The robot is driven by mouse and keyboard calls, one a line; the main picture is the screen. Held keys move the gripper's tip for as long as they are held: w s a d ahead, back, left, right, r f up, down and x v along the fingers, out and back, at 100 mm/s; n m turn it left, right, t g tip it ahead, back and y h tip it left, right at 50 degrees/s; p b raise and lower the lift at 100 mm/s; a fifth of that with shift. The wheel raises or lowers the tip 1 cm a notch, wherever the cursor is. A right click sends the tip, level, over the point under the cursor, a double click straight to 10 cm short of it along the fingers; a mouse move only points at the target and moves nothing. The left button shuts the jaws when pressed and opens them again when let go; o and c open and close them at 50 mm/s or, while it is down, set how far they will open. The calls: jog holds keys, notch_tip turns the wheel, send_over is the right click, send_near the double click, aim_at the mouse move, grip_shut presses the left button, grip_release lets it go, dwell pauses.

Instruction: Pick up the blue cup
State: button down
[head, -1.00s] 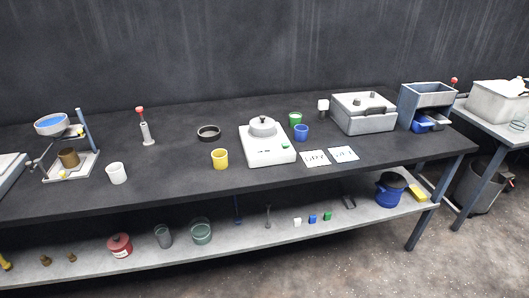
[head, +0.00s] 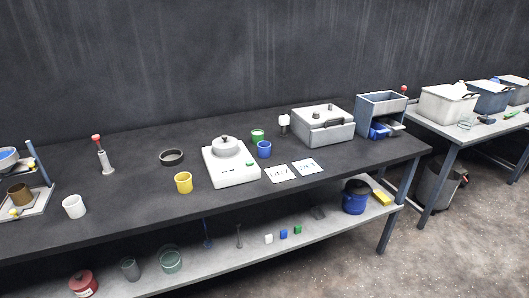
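The blue cup (head: 264,149) stands upright on the dark tabletop (head: 130,205). It is just right of the white device with a round lidded top (head: 231,164). A green cup (head: 257,135) stands right behind it, and two white labelled cards (head: 292,171) lie in front of it to the right. My gripper is not in view.
A yellow cup (head: 183,182) and a white cup (head: 74,206) stand to the left. A grey lidded box (head: 323,127) and a blue-grey hopper (head: 381,112) stand to the right. A lower shelf (head: 325,227) holds small items. A second table with bins is at far right.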

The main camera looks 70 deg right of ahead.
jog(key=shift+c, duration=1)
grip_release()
